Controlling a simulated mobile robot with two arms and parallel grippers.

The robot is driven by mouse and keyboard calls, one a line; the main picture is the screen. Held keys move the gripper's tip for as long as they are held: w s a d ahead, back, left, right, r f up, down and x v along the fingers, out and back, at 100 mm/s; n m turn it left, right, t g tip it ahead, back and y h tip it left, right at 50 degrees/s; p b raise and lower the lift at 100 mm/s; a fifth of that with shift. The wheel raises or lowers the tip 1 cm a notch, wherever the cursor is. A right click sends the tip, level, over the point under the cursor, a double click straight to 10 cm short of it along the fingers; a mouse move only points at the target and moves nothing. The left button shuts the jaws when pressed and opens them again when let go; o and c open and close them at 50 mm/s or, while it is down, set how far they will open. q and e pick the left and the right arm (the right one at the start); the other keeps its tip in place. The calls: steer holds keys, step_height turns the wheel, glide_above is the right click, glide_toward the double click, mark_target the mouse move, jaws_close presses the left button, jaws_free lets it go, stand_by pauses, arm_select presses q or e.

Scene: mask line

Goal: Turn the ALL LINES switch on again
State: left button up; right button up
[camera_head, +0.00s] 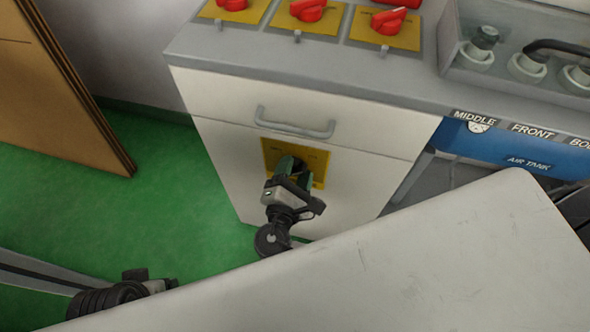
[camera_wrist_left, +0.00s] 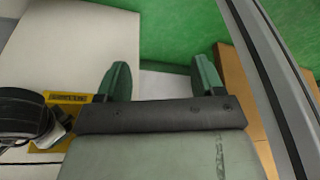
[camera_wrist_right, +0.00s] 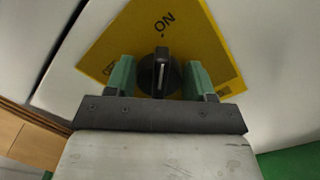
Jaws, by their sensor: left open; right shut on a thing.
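The ALL LINES switch is a black knob (camera_wrist_right: 160,75) with a pale line, on a yellow plate (camera_wrist_right: 135,50) marked ON. In the head view the plate (camera_head: 316,158) is on the white cabinet front below the drawer handle. My right gripper (camera_head: 292,166) hides the knob there. In the right wrist view its green fingers (camera_wrist_right: 160,77) are shut on the knob, one on each side. The knob's pale line points roughly towards ON. My left gripper (camera_wrist_left: 161,78) is open and empty, away from the switch; the plate (camera_wrist_left: 70,99) shows left of it.
A grey drawer handle (camera_head: 294,125) is just above the plate. Red switches (camera_head: 307,10) on yellow plates stand on the cabinet top. A grey tray (camera_head: 470,75) with fittings and a blue air tank (camera_head: 510,150) are right. Green floor (camera_head: 165,200) is clear at left.

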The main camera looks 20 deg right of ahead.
steer(key=o, duration=0.9)
steer(key=shift+s, duration=0.1)
steer(key=shift+s+a, duration=0.25)
steer(key=shift+s, duration=0.05)
arm_select(q)
steer(key=x, duration=0.2)
steer(key=shift+w+f+p, duration=0.25)
steer(key=shift+p, duration=0.1)
arm_select(e)
steer(key=v, duration=1)
arm_select(q)
steer(key=shift+s+d, duration=0.1)
arm_select(e)
steer(key=shift+w, duration=0.1)
